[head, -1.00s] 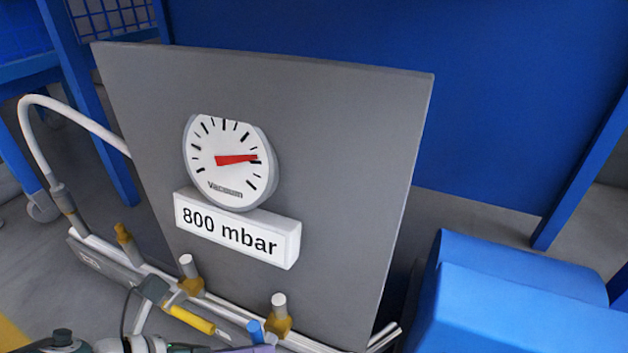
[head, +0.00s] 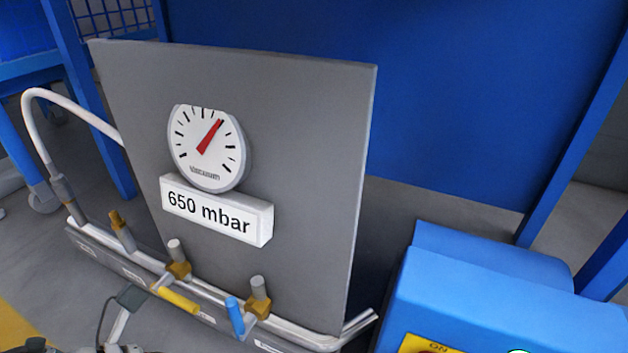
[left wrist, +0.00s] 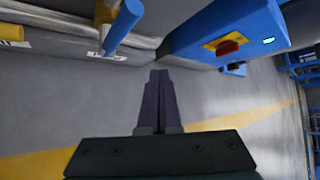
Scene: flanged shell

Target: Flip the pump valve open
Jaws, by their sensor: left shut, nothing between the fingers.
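A blue valve handle (head: 235,317) sits on a brass valve (head: 257,306) at the right part of the pipe, low in the head view. A yellow handle (head: 178,300) sits at the brass valve (head: 179,270) to its left. Which one is the pump valve I cannot tell, as the labels are too small to read. In the left wrist view my left gripper (left wrist: 159,75) is shut and empty, below and right of the blue handle (left wrist: 122,27) and apart from it. The gauge (head: 207,148) has a red needle, and its sign (head: 217,212) reads 650 mbar. My right gripper is not in view.
A grey panel (head: 300,150) stands behind the pipe. A blue box (head: 480,290) with a yellow plate and red button (left wrist: 229,47) is at the right. A third brass fitting (head: 121,230) and a white hose (head: 75,112) are at the left. Open floor lies in front.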

